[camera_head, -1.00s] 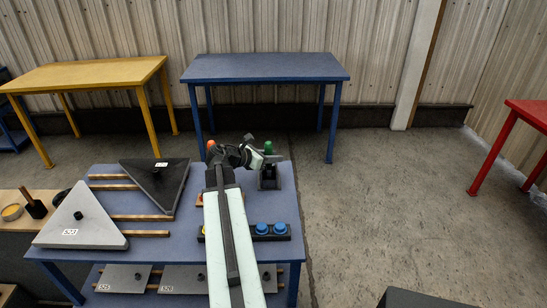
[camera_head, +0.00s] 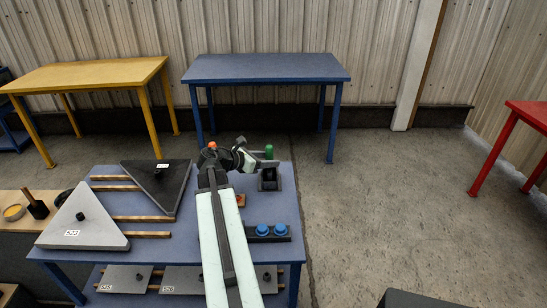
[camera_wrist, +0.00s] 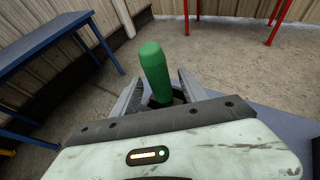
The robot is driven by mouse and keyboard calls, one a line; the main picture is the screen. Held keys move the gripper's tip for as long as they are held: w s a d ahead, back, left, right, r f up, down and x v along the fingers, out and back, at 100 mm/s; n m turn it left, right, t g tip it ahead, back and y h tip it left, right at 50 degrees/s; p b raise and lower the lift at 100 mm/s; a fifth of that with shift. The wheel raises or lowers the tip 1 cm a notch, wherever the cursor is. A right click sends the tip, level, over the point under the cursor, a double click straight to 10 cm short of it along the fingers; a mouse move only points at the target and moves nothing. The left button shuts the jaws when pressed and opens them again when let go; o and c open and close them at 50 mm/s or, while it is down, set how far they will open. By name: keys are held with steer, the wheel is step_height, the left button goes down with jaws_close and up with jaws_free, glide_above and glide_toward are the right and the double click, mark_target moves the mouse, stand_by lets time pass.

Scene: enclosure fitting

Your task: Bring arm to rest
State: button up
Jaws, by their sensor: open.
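My gripper (camera_head: 266,163) is above the back right part of the near blue table (camera_head: 150,242). In the wrist view my gripper (camera_wrist: 160,75) is open, with one finger on each side of an upright green handle (camera_wrist: 155,72). The green handle's top (camera_head: 269,150) also shows in the head view, over a dark holder (camera_head: 270,181). Whether the fingers touch the handle I cannot tell. My arm stretches over the table from the bottom of the head view and hides part of it.
A dark triangular plate (camera_head: 158,182) and a grey one (camera_head: 80,222) lie left on wooden strips. A box with blue buttons (camera_head: 263,231) stands right of my arm. A blue table (camera_head: 265,68), yellow table (camera_head: 85,74) and red table (camera_head: 530,112) stand farther off.

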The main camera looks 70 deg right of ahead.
steer(key=p+v, duration=0.1)
steer(key=v, duration=0.3)
steer(key=shift+a+r, duration=0.1)
steer(key=shift+a, duration=0.05)
